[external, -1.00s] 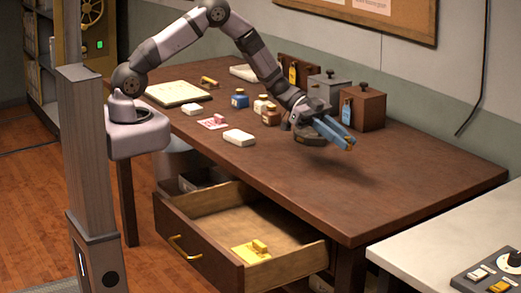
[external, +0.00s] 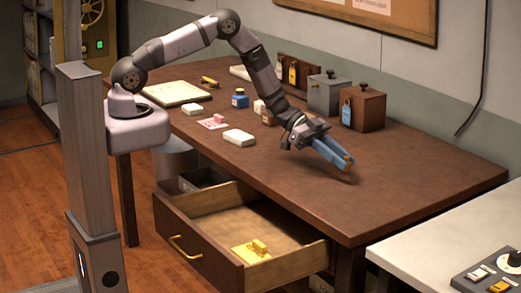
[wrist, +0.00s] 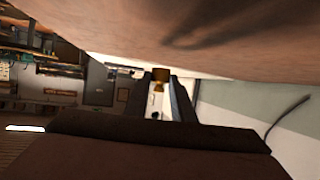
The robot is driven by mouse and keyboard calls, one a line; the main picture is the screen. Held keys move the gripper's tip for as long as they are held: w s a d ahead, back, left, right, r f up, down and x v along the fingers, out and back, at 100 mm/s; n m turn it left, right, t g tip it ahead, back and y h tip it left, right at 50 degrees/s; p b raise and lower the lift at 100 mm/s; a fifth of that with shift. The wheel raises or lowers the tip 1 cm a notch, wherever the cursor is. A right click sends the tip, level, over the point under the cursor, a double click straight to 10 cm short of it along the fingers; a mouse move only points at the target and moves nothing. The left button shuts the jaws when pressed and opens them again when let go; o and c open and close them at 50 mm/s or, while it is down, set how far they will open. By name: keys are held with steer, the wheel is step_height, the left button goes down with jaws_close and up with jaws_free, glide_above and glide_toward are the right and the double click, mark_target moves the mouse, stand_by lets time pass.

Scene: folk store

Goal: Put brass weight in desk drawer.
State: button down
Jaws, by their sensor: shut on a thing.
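My gripper (external: 346,163) is over the right part of the desk, low above the top, its blue fingers pointing right. It is shut on the brass weight (wrist: 160,78), which shows small and golden between the fingertips in the wrist view. In the external view the weight is barely visible at the tips. The desk drawer (external: 188,244) is pulled open below the desk's front edge, to the lower left of my gripper. Inside it lies a yellow item (external: 250,251), and the rest of its visible floor is bare.
The brown desk (external: 420,180) is clear to the right of my gripper. Wooden (external: 363,108) and grey boxes (external: 328,94) stand behind. A white table (external: 450,240) is at lower right.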

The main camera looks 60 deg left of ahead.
mark_target(339, 181)
steer(key=shift+f+p, duration=0.6)
steer(key=shift+f, duration=1.25)
steer(key=shift+f, duration=0.1)
steer(key=shift+f, duration=0.15)
steer(key=c, duration=1.5)
jaws_free()
